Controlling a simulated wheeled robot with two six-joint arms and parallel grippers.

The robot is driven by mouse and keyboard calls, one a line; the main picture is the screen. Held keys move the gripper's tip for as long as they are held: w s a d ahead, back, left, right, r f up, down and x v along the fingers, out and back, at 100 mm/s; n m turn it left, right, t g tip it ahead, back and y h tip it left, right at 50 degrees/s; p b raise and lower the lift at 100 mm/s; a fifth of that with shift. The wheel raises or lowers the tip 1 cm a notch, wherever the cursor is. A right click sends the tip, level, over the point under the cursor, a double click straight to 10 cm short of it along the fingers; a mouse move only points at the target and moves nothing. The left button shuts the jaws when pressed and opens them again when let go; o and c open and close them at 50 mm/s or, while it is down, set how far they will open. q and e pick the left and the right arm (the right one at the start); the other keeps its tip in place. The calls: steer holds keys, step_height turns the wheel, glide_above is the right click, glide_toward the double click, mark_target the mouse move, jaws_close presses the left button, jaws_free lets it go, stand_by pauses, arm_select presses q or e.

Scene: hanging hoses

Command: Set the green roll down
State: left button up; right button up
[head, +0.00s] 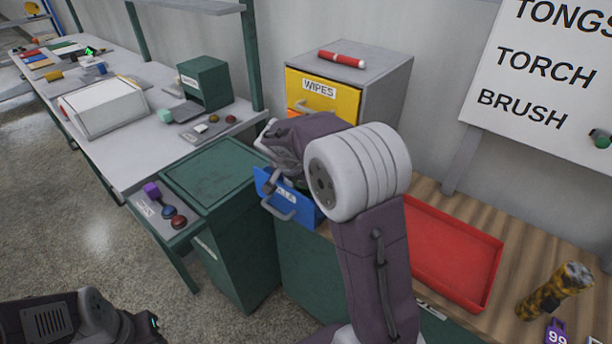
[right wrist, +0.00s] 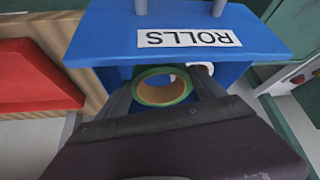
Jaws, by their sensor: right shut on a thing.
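The green roll (right wrist: 163,101), a ring with a tan inner core, sits between the two dark fingers of my right gripper (right wrist: 163,85) in the right wrist view. The gripper is shut on it. The roll is over or inside the open blue drawer (right wrist: 185,40), whose front has a label that reads ROLLS upside down. I cannot tell whether the roll touches the drawer's floor. In the head view the blue drawer (head: 287,192) shows partly, and my right arm hides the roll and fingers. My left arm enters at the bottom left; its gripper is out of view.
The cabinet has a closed yellow WIPES drawer (head: 322,92) and a red marker-like item (head: 342,59) on top. A red tray (head: 452,250) lies on the wooden bench to the right. A dark green bin (head: 222,215) stands left of the drawer. A white item (right wrist: 203,67) shows beside the right-hand finger.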

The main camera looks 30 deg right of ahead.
steer(key=shift+w+d+r+g+y+p, duration=0.2)
steer(key=shift+d+r+g+y+p, duration=0.15)
steer(key=shift+r+p, duration=0.25)
steer(key=shift+f+g+y, duration=0.15)
steer(key=shift+g+y, duration=0.1)
steer(key=shift+y, duration=0.1)
arm_select(q)
steer(key=shift+r, duration=1.1)
arm_select(e)
steer(key=shift+a+f, duration=0.1)
steer(key=shift+f, duration=1)
arm_select(q)
steer(key=shift+s, duration=0.1)
arm_select(e)
steer(key=shift+f+b, duration=0.1)
steer(key=shift+b, duration=0.2)
steer(key=o, duration=1.5)
steer(key=shift+c, duration=0.2)
steer(key=shift+r, duration=0.3)
arm_select(q)
steer(key=shift+r+p, duration=0.7)
steer(key=shift+p, duration=0.1)
arm_select(e)
steer(key=v, duration=1.1)
steer(key=shift+s+r, duration=0.2)
steer(key=shift+r, duration=0.1)
steer(key=shift+a, duration=0.1)
